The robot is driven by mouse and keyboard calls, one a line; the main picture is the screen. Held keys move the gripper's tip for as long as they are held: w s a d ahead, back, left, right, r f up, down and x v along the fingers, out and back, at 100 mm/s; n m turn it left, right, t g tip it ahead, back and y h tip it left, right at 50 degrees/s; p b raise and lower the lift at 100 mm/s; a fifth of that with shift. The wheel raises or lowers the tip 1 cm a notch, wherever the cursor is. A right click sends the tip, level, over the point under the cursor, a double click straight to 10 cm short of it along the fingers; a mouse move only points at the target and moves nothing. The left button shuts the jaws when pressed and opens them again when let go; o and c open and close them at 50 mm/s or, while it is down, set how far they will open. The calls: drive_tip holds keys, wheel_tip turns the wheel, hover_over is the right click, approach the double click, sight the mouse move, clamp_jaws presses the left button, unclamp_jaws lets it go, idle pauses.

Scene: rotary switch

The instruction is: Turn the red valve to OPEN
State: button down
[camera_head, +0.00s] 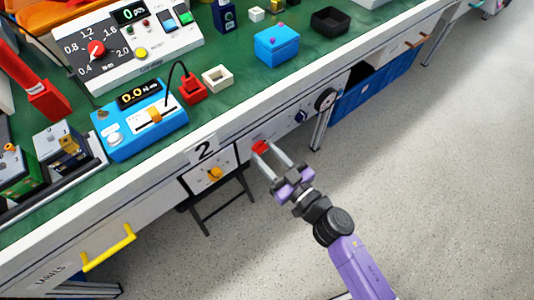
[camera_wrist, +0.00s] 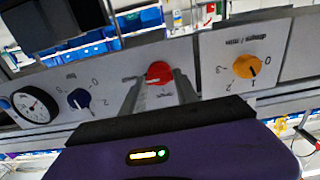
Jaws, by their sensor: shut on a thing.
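The red valve (camera_wrist: 158,73) is a round red knob on the pale front panel under the bench. It also shows in the head view (camera_head: 260,147), small and between my fingertips. My gripper (camera_head: 264,150) reaches the panel from the lower right. In the wrist view my gripper (camera_wrist: 160,82) has one finger on each side of the red knob, shut on it. The label around the valve is mostly hidden by the fingers, and I cannot read an OPEN mark or the valve's pointer.
An orange knob (camera_wrist: 247,67) and a dark blue knob (camera_wrist: 78,99) flank the valve on the panel. A round gauge (camera_wrist: 36,105) sits beyond the blue one. The green bench top (camera_head: 240,85) holds several boxes and devices. The grey floor (camera_head: 440,190) is clear.

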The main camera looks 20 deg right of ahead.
drive_tip(key=n+p, duration=0.1)
drive_tip(key=n, duration=0.7)
drive_tip(key=shift+a, duration=0.1)
drive_tip(key=n, duration=0.5)
drive_tip(key=shift+f+b, duration=0.15)
drive_tip(key=shift+b, duration=0.15)
drive_tip(key=n+b, duration=0.1)
drive_tip(key=n, duration=0.3)
drive_tip(key=shift+a+n, duration=0.1)
drive_tip(key=shift+n, duration=0.2)
drive_tip(key=shift+s, duration=0.1)
drive_tip(key=c, duration=0.9)
unclamp_jaws()
